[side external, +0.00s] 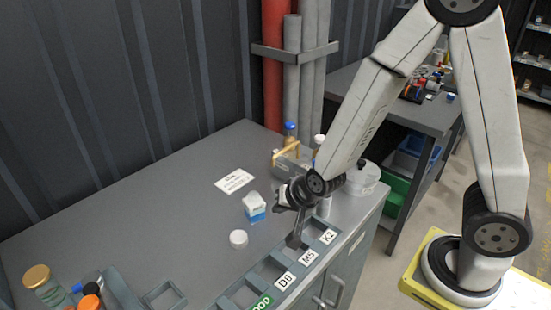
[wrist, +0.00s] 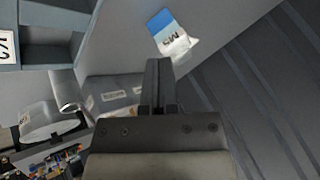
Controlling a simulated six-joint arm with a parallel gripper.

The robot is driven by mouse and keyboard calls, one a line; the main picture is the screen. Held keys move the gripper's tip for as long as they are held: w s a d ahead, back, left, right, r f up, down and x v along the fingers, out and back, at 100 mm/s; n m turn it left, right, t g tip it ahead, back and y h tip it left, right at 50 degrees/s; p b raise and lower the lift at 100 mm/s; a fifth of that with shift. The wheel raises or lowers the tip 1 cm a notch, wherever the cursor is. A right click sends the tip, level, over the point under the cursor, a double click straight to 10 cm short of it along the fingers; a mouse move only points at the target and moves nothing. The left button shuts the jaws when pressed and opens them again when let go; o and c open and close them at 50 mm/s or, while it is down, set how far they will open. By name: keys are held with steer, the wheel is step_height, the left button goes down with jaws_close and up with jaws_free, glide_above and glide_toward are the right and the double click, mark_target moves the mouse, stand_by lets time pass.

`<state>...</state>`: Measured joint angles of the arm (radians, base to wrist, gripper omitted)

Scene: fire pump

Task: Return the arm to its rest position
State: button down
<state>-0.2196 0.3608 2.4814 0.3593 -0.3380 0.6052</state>
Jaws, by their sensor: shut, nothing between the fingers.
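My gripper (side external: 294,238) hangs from my bent arm, pointing down over the back edge of the row of labelled compartments (side external: 270,272) on the grey cabinet top. Its fingers are together and empty. In the wrist view, my gripper (wrist: 158,66) shows shut fingers with nothing between them.
A white round cap (side external: 238,239) and a paper label (side external: 234,181) lie on the cabinet top. A grey caddy (side external: 290,170) with bottles and a lidded tub (side external: 362,178) stand near my wrist. Jars (side external: 45,286) stand front left. Pipes (side external: 292,70) rise at the wall.

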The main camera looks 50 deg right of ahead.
steer(key=s+d+r+n+g, duration=0.4)
steer(key=s+d+r+n, duration=0.1)
steer(key=s+n, duration=0.3)
steer(key=shift+s+d+n+g, duration=0.2)
steer(key=shift+d+n+g, duration=0.1)
steer(key=shift+d+n, duration=0.15)
jaws_free()
steer(key=shift+r, duration=0.15)
step_height(320, 180, up, 4)
steer(key=r+n+g+y, duration=0.1)
steer(key=n+y, duration=0.3)
steer(key=n, duration=1)
glide_above(254, 195)
steer(key=d, duration=0.2)
steer(key=f, duration=0.9)
steer(key=shift+s+f, duration=0.2)
steer(key=shift+s, duration=0.05)
steer(key=shift+x, duration=1.3)
